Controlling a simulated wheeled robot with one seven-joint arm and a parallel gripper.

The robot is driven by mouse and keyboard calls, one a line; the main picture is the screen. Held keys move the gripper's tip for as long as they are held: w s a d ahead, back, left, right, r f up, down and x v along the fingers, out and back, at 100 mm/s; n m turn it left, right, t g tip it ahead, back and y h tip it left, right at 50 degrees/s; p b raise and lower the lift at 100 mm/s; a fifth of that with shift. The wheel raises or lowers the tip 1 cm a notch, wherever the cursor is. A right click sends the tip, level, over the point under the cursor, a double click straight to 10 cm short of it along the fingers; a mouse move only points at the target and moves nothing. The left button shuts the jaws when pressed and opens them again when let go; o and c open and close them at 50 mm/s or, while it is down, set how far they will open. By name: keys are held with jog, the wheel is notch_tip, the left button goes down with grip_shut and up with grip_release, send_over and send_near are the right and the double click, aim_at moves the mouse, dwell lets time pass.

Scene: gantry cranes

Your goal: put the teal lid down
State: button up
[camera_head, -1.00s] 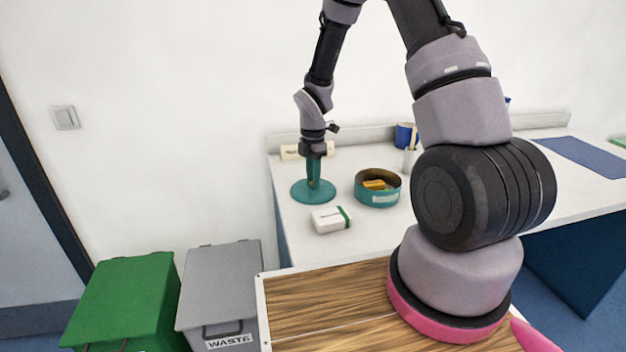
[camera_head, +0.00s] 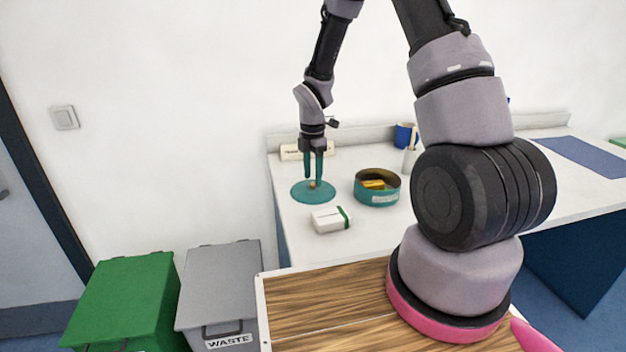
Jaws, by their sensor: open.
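The teal lid (camera_head: 313,196) is a round disc with a small brown knob (camera_head: 312,184). It lies flat on the white counter, left of the round teal tin (camera_head: 377,197). The tin stands without a cover and has yellow things inside. My gripper (camera_head: 312,183) points straight down over the lid. Its two teal fingers are apart, one on each side of the knob, and hold nothing.
A white box with a green stripe (camera_head: 331,219) lies just in front of the lid. A small sign (camera_head: 304,152) stands behind my gripper. A blue mug (camera_head: 404,135) and a white cup (camera_head: 410,160) stand behind the tin. Bare counter (camera_head: 290,223) lies left of the box.

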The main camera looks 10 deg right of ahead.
notch_tip(320, 180, up, 10)
notch_tip(320, 180, up, 10)
jog(key=f+m+t, duration=0.1)
jog(key=m, duration=0.5)
send_over(323, 193)
jog(key=s+d+r+m+t+y, duration=0.2)
jog(key=s+r+m+t, duration=0.4)
jog(key=s+r+m, duration=1.1)
jog(key=s+d+m, duration=0.1)
jog(key=s+m, duration=0.2)
jog(key=shift+d+r+m, duration=0.15)
jog(key=shift+d+m, duration=0.05)
jog(key=shift+m, duration=0.1)
